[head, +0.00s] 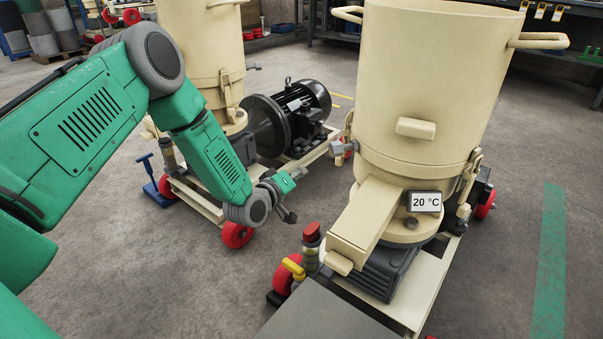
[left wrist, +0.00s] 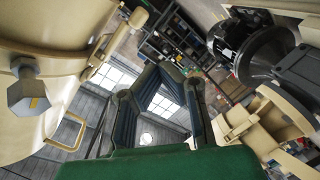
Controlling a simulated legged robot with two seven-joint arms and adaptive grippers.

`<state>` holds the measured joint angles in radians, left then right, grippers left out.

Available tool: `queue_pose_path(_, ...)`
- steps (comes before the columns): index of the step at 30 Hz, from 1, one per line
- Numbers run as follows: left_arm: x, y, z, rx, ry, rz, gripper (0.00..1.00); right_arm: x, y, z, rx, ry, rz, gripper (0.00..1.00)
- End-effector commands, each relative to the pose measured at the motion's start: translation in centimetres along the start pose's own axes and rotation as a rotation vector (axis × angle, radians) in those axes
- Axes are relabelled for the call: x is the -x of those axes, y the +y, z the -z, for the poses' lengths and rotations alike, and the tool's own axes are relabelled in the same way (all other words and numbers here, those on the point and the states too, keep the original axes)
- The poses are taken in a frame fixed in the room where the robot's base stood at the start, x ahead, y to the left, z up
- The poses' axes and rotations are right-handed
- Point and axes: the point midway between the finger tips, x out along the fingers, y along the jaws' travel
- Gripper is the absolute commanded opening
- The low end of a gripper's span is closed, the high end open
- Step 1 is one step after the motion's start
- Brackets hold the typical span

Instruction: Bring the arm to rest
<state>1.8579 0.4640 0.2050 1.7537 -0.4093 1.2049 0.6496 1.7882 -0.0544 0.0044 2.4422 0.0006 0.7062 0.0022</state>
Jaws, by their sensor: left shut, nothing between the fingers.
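My left arm comes in from the left in the head view. It bends down, and its left gripper (head: 288,207) hangs in the gap between two cream pellet mills. The gripper is small here; its fingers are shut and hold nothing. In the left wrist view the dark gripper fingers (left wrist: 160,100) rise above a green housing, with nothing held between them. The near mill (head: 430,90) stands to the right of the gripper, apart from it. My right gripper is not in either view.
The near mill has a chute (head: 367,222), a 20 °C display (head: 423,201) and a yellow-handled valve (head: 294,268). A black motor (head: 290,115) sits on the other mill's red-wheeled frame behind the gripper. Shelves line the back. Open floor lies at the lower left and right, with a green stripe (head: 550,260).

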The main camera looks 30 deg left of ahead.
Motion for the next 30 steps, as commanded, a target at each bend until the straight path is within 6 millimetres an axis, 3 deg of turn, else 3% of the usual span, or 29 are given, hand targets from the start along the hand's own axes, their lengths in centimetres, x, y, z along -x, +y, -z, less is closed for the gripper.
queue_pose_path(8, 0.1, -0.1, -0.3, -0.002, -0.007, 0.004, 0.0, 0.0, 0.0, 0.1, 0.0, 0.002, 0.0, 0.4)
queue_pose_path(11, 0.9, -0.5, -2.3, -0.026, -0.055, 0.036, 0.0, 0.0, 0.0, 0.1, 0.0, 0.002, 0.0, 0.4)
queue_pose_path(14, 3.2, -1.6, -6.7, -0.087, -0.169, 0.108, 0.0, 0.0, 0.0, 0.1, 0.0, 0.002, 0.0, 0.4)
queue_pose_path(17, 7.5, -3.5, -12.3, -0.188, -0.339, 0.208, 0.0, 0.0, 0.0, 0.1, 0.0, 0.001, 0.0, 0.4)
queue_pose_path(21, 15.8, -6.4, -18.6, -0.353, -0.604, 0.351, 0.0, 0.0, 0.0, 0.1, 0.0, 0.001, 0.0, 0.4)
queue_pose_path(25, 23.9, -8.7, -21.7, -0.498, -0.83, 0.46, 0.0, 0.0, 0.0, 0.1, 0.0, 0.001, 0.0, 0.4)
queue_pose_path(30, 32.8, -10.5, -22.7, -0.647, -1.069, 0.564, 0.0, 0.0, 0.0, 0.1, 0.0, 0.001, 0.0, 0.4)
